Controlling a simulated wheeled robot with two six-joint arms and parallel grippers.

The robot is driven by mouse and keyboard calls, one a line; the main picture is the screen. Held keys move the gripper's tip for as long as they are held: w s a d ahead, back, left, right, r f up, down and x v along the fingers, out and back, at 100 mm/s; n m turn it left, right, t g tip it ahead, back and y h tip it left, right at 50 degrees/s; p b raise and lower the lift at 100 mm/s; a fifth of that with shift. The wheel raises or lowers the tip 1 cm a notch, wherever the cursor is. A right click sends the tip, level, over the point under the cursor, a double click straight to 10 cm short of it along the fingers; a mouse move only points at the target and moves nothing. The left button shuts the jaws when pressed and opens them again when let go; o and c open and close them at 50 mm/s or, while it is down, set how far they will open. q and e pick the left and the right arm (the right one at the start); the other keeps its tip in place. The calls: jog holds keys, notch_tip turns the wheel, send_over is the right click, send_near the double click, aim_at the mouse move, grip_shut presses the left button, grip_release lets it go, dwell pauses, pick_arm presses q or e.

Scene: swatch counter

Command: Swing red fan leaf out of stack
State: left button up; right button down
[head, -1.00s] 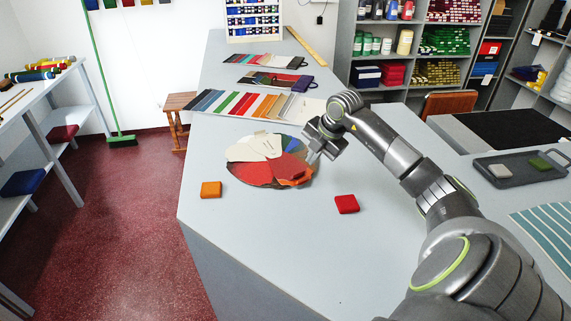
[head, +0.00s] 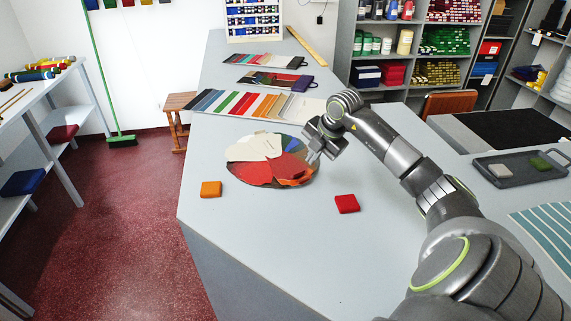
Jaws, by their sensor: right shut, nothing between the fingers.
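The swatch fan lies on the grey counter as a round spread of leaves, with cream leaves (head: 257,147) at the back and blue ones at the right. The red fan leaf (head: 289,166) lies in the front right part of the spread, among other red and orange leaves. My right gripper (head: 312,158) is shut and empty at the fan's right edge, close to the red leaf's outer end. I cannot tell whether its tips touch the leaf. My left gripper is not in view.
An orange square swatch (head: 211,189) lies left of the fan and a red square swatch (head: 347,204) lies in front right of it. Several swatch cards (head: 258,104) lie behind. The counter's front (head: 290,250) is clear. A dark tray (head: 520,168) stands at the right.

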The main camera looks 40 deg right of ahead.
aim_at(303, 172)
jog(key=shift+f, duration=0.15)
jog(key=shift+f+b, duration=0.95)
jog(key=shift+f, duration=0.15)
jog(key=shift+a+r+m+p, duration=0.1)
jog(key=shift+a+m+p, duration=0.3)
jog(key=shift+a, duration=0.3)
jog(key=shift+s+a+m+h, duration=0.15)
jog(key=shift+a+m+h, duration=0.25)
jog(key=shift+a+m, duration=0.35)
